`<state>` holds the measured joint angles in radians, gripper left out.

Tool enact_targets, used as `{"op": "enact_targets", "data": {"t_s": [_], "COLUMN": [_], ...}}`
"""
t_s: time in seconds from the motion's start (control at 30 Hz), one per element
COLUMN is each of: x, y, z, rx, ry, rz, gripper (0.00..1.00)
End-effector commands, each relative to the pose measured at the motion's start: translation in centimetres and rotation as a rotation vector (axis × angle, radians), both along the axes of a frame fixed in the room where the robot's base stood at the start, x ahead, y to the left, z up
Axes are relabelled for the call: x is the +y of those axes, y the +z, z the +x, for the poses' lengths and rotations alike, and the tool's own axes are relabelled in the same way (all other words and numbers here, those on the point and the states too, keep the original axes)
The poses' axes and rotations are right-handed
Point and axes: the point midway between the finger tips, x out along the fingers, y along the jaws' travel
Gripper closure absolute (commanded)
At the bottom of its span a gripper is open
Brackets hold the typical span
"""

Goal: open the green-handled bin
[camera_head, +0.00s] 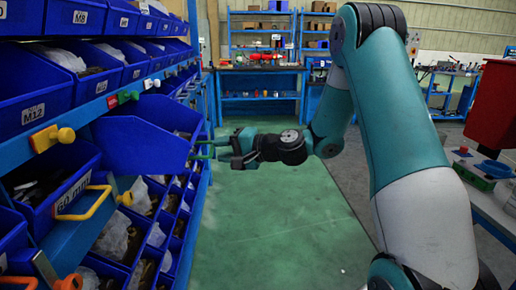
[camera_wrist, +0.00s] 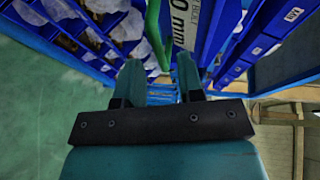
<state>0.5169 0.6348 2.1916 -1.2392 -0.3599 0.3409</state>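The green-handled bin (camera_head: 145,143) is a blue bin in the rack at left. Its side wall shows and it stands out from the rack into the aisle. Its green handle (camera_head: 203,143) is at its outer end, just left of my gripper (camera_head: 222,150). In the wrist view the green handle (camera_wrist: 153,35) runs down toward the gap between my fingers (camera_wrist: 158,68), nearer the left finger. The fingers are apart, with a gap between them. I cannot tell whether either finger touches the handle. Part of a white label (camera_wrist: 184,22) shows beside the handle.
A yellow-handled bin (camera_head: 60,197) is nearer in the rack. Yellow (camera_head: 52,138), green (camera_head: 128,97) and other knobs stick out from the rail above. A workbench (camera_head: 260,70) stands at the back. The green floor (camera_head: 270,225) right of the rack is clear.

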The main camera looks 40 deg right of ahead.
Motion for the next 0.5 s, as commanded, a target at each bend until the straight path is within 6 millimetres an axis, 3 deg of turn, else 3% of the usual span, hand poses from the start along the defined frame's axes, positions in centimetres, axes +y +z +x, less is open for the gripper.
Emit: {"op": "enact_targets", "data": {"t_s": [0.5], "x": [-7.1], "y": [2.3], "z": [-10.0], "rx": [-0.002], "ry": [-0.008], "rz": [0.000], "gripper": [0.65]}}
